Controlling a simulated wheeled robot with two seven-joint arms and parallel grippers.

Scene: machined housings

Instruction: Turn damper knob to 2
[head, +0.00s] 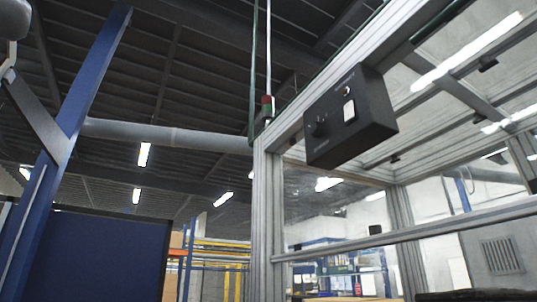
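A black control box (350,118) is fixed to the aluminium frame right of the middle in the head view, seen from below and at a slant. A small dark knob (321,129) shows on the left part of its face. The markings around it are too small to read, so I cannot tell its setting. A white rectangular switch or plate (349,111) sits to the right of the knob, with a small light spot above it. Neither of my grippers is in view, and nothing touches the box.
An aluminium-framed enclosure (267,215) with clear panels fills the right side. A green and red fitting (267,105) stands at its corner post. A blue steel post (85,90) and dark blue panel (90,258) are on the left. The space before the box looks clear.

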